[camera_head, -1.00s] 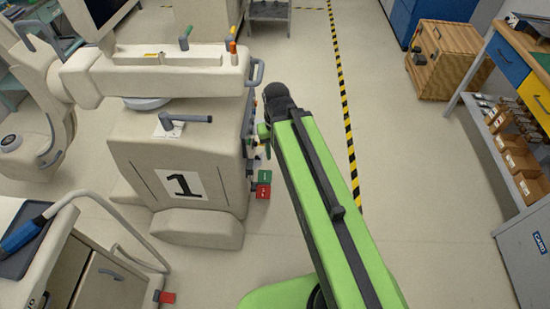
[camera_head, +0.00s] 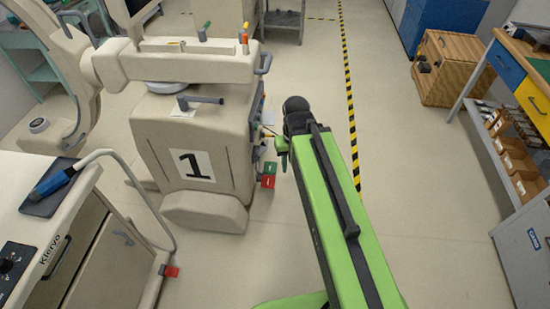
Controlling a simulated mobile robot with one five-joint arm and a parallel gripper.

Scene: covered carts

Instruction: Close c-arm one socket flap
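The c-arm cart marked 1 (camera_head: 188,140) is a beige unit left of centre. Its right side carries a narrow panel (camera_head: 256,118) with small coloured parts, seen nearly edge-on. I cannot make out the socket flap there or whether it is open. My green arm reaches up from the lower right. My gripper (camera_head: 283,150) is at its far end, just right of the panel, mostly hidden by the dark wrist. Its fingers are too small and covered to judge, and I cannot tell whether it touches anything.
Green and red pedals (camera_head: 268,175) stick out low on the cart's right side. A beige cart with a cable (camera_head: 85,235) stands at lower left. A wooden crate (camera_head: 450,68) and a workbench (camera_head: 515,140) are on the right. Floor around the striped tape (camera_head: 351,110) is clear.

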